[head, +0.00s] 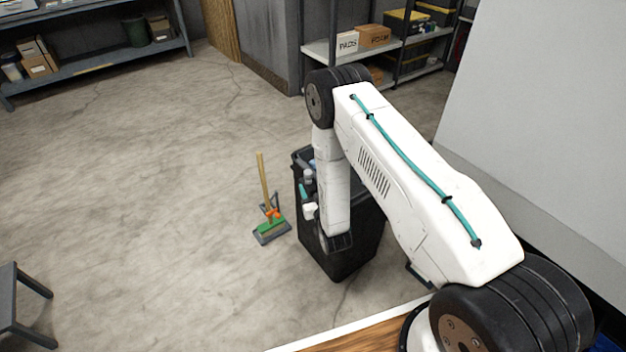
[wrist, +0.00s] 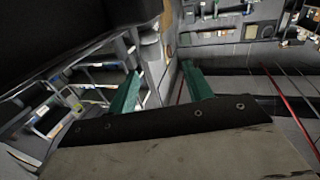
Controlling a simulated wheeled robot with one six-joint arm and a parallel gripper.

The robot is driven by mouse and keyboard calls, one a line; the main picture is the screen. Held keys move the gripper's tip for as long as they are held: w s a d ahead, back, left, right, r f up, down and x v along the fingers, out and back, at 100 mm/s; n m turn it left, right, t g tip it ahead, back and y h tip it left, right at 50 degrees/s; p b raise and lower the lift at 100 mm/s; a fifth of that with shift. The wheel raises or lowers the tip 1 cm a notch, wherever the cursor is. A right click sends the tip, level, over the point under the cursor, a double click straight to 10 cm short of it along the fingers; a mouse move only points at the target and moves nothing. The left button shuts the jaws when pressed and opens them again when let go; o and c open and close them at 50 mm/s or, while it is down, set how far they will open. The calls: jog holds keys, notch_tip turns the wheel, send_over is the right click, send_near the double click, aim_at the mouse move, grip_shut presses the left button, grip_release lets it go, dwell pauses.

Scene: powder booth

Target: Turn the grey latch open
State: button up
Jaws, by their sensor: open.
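I cannot make out a grey latch in either view. My gripper (wrist: 161,88) shows in the wrist view as two teal fingers set well apart, with nothing seen between them. In the head view my white arm bends down in front of a black bin, and its end is small and partly hidden there. I cannot tell what the fingers are nearest to.
The black bin (head: 345,262) stands on the floor behind my arm. Shelves (head: 318,48) with boxes stand at the back, and a large pale panel (head: 545,110) is at right.

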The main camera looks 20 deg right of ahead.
aim_at(310, 176)
jog(key=shift+w+d, duration=0.1)
jog(key=shift+w, duration=0.2)
jog(key=w, duration=0.4)
jog(key=w+d, duration=0.1)
jog(key=w, duration=0.1)
jog(key=shift+f, duration=0.1)
jog(key=shift+w, duration=0.6)
jog(key=shift+a, duration=0.1)
jog(key=c, duration=0.9)
